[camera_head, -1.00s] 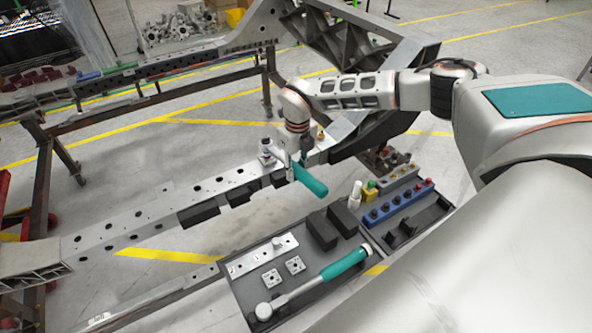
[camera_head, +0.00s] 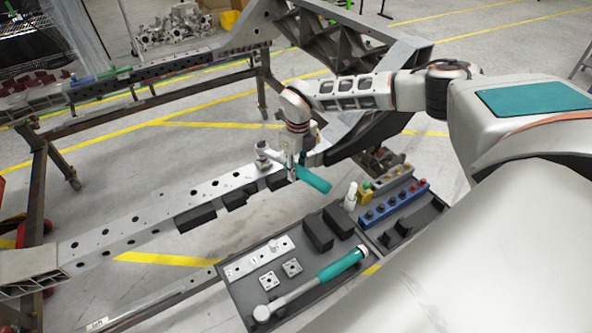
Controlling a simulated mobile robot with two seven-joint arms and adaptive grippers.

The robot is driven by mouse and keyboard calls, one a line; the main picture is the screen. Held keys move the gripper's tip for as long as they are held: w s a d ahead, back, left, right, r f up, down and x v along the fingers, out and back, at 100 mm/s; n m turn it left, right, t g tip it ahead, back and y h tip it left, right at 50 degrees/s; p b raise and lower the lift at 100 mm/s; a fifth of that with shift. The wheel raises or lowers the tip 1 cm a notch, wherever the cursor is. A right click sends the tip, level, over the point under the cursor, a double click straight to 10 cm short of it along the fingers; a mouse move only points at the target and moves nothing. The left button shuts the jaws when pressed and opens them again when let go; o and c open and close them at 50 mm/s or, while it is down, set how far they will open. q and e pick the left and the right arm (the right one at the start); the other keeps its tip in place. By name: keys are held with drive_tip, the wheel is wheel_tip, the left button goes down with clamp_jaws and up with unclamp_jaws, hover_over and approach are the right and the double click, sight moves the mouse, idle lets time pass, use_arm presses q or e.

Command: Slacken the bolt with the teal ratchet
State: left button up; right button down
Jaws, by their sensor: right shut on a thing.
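The teal ratchet has a teal handle (camera_head: 313,179) and a metal head (camera_head: 263,153). Its head sits at the upper face of the grey perforated chassis beam (camera_head: 150,212), and its handle points right and toward me, past the beam's near edge. My right gripper (camera_head: 291,163) comes down from above and is shut on the ratchet between head and handle. The bolt is hidden under the ratchet head, so I cannot tell how it is seated. My left gripper is out of view.
A dark tray (camera_head: 236,296) in front holds another teal-handled tool (camera_head: 340,264), a metal plate (camera_head: 258,257), small square plates and black blocks. A blue socket rail (camera_head: 397,205) and a white bottle (camera_head: 351,195) stand at its right. Another frame stands behind on open floor.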

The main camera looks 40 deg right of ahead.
drive_tip(key=shift+d, duration=0.1)
drive_tip(key=shift+w+d+n+p, duration=0.25)
drive_tip(key=shift+d+n+p, duration=0.1)
drive_tip(key=shift+d+n, duration=0.4)
drive_tip(key=shift+d, duration=0.1)
drive_tip(key=shift+w+d, duration=0.15)
idle(0.4)
drive_tip(key=shift+w+d+n, duration=0.45)
drive_tip(key=shift+d+n, duration=0.35)
drive_tip(key=shift+n, duration=0.05)
